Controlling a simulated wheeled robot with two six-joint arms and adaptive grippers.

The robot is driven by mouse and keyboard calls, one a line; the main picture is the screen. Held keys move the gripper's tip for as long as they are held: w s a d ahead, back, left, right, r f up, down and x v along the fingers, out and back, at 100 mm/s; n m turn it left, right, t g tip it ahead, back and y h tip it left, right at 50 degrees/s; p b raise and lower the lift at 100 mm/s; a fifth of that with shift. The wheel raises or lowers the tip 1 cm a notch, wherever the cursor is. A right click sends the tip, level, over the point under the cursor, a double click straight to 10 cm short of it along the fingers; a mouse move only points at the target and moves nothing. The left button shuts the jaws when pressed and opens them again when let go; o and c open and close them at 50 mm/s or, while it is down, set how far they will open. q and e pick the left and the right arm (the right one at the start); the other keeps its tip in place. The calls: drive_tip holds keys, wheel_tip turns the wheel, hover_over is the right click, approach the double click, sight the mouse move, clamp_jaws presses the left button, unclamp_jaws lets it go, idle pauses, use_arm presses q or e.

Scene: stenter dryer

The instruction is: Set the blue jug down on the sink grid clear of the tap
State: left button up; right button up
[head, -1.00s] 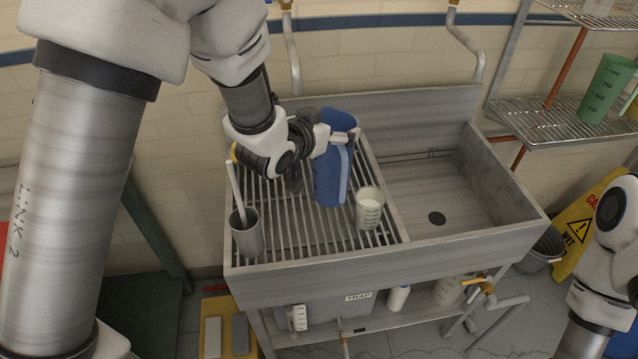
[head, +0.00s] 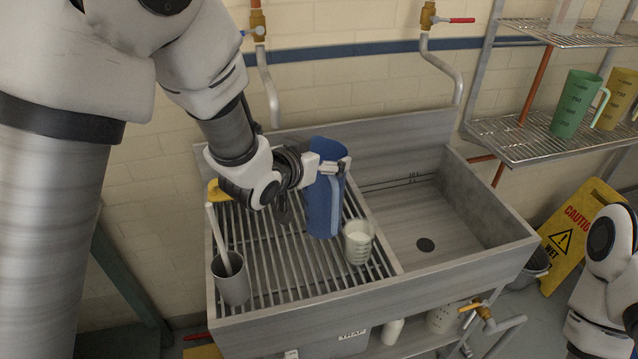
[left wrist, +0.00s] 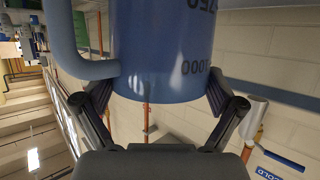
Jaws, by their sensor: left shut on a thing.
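The blue jug (head: 320,210) is upright over the steel sink grid (head: 275,262), toward the back right of the grid. My left gripper (head: 334,168) is shut on the jug's upper part from the left. The left wrist view shows the jug (left wrist: 160,50) between the two fingers of the gripper (left wrist: 158,95), with its handle at the left. I cannot tell whether the jug's base touches the grid. The left tap (head: 257,25) has its spout (head: 269,92) behind and to the left of the jug. My right gripper is out of view.
A clear beaker (head: 358,243) with white contents stands close to the jug's right front. A grey cup (head: 230,280) with a white stick stands at the grid's front left. A yellow thing (head: 217,191) lies at the back left. The basin (head: 440,225) at the right is empty.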

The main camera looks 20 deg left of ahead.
sight(321, 184)
use_arm(q)
drive_tip(key=shift+s+d+f, duration=0.1)
drive_tip(key=shift+d+f, duration=0.05)
drive_tip(key=shift+f, duration=0.8)
wheel_tip(321, 184, down, 5)
drive_tip(key=shift+r+p, duration=0.15)
drive_tip(key=shift+p, duration=0.2)
drive_tip(key=o, duration=1.5)
drive_tip(key=shift+c, duration=0.2)
